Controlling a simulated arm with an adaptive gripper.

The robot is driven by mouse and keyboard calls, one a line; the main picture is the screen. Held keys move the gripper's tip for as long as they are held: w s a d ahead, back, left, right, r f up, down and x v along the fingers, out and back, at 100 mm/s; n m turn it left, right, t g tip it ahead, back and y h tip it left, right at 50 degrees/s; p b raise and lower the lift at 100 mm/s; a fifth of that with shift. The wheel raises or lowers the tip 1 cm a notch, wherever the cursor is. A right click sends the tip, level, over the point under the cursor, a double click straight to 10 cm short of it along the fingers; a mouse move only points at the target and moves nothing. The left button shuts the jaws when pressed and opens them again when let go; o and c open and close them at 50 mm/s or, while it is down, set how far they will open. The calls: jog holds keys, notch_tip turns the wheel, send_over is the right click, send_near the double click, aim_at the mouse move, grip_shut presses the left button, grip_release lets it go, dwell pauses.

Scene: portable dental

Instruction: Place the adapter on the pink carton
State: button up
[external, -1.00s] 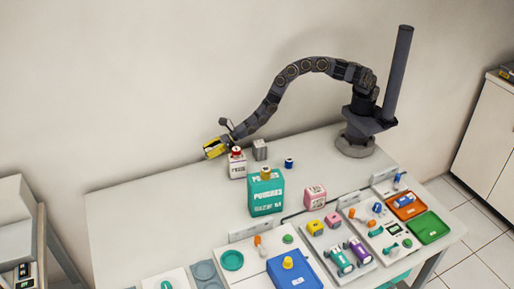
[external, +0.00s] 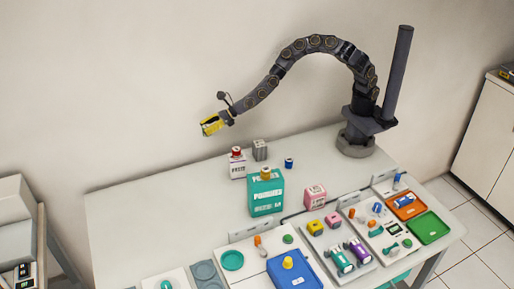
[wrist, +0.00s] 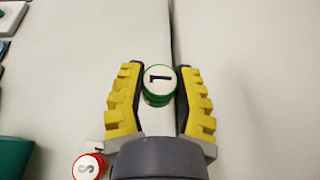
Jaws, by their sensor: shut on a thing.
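My gripper (external: 213,124) is raised in the air behind and left of the table items, near the wall. In the wrist view my gripper (wrist: 160,85) is shut on a round green piece (wrist: 159,86) with a white top bearing a dark mark, between its yellow fingers; this looks like the adapter. In the external view the piece cannot be made out. The pink carton (external: 315,197) stands upright on the table, to the right of the teal container, well to the right of and below my gripper.
A teal container (external: 265,198) with a yellow cap stands left of the pink carton. Trays fill the front. The table's left side is clear.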

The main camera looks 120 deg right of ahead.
jog(key=r, duration=0.5)
jog(key=shift+a+r, duration=0.25)
jog(key=shift+a, duration=0.1)
jog(key=a+r+n+g+y, duration=0.1)
jog(key=a+r+n+y, duration=0.15)
jog(key=a, duration=0.45)
jog(key=a+r+n+y, duration=0.2)
jog(key=a+n+y, duration=0.15)
jog(key=a, duration=0.35)
jog(key=n+g+y, duration=0.8)
jog(key=n+g, duration=0.4)
jog(key=n, duration=0.1)
send_over(316, 190)
notch_tip(316, 190, down, 10)
jog(key=r, duration=0.1)
jog(key=shift+f, duration=4.55)
